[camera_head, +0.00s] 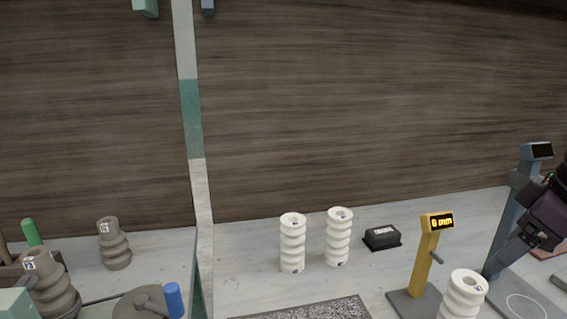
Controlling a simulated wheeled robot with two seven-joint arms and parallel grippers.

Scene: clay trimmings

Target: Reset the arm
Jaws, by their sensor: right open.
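My right arm comes in at the right edge, dark with a purple-grey casing. My left gripper is not in view.
Two white ribbed cylinders (292,243) (339,237) stand mid-table near a small black box (382,237). A yellow stand (427,255) has a lit display. A grey-blue post (508,215) stands right. Brown ribbed pieces (114,243) (50,283) are left, beyond a divider (196,170).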

